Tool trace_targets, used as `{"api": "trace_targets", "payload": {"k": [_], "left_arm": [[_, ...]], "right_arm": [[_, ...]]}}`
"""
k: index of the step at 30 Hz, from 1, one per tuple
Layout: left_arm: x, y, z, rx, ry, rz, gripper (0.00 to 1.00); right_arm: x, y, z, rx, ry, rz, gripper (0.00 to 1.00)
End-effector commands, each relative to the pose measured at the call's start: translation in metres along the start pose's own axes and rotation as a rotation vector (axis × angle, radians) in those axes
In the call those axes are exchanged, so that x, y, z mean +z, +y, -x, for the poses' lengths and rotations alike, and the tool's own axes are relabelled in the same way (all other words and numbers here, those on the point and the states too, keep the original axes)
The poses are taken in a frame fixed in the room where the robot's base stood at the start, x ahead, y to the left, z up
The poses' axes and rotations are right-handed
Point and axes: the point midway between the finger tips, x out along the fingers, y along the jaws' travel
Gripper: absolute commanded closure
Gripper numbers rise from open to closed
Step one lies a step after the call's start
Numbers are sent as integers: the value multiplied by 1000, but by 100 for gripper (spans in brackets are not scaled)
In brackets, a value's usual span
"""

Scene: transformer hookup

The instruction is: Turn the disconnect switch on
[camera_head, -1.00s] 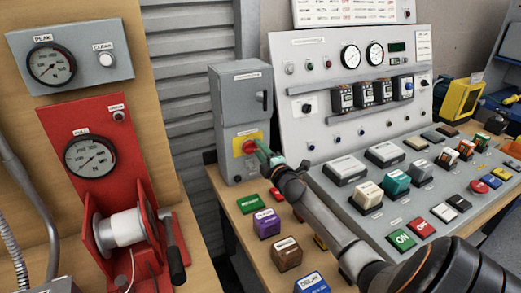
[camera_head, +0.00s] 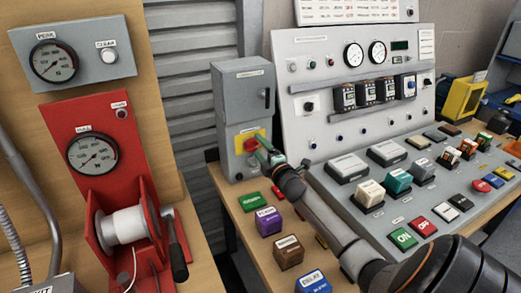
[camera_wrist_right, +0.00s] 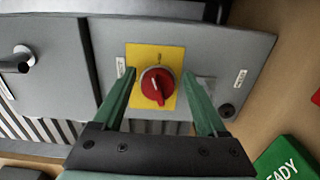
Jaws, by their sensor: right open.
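The disconnect switch is a red rotary knob (camera_wrist_right: 157,88) on a yellow plate (camera_wrist_right: 170,54), on the front of a grey box (camera_head: 243,98). In the right wrist view its raised grip runs nearly up and down, slightly tilted. In the head view the knob (camera_head: 250,144) is partly covered by my gripper. My right gripper (camera_wrist_right: 161,75) is open, with one green finger on each side of the knob and a visible gap to it. It also shows in the head view (camera_head: 263,149), close in front of the plate. My left gripper is out of view.
A sloped console (camera_head: 340,177) with buttons and blocks stands right of the box. Several coloured blocks, such as a purple one (camera_head: 268,221), sit on the wooden bench below my right arm. A red winch stand (camera_head: 90,122) with a spool is at the left.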

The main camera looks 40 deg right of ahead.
Motion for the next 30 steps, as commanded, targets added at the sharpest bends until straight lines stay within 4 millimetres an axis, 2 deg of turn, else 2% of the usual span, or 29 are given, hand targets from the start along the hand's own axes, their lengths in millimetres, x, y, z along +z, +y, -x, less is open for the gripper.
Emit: {"api": "trace_targets", "payload": {"k": [4, 8, 21, 30], "left_arm": [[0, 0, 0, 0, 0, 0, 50], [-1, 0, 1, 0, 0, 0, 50], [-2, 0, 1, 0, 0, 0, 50], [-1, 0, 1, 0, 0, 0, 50]], "right_arm": [[1, 0, 4, 0, -1, 1, 25], [1, 0, 16, -1, 0, 1, 25], [0, -2, 92, -3, 1, -1, 25], [0, 0, 122, 0, 0, 0, 25]]}}
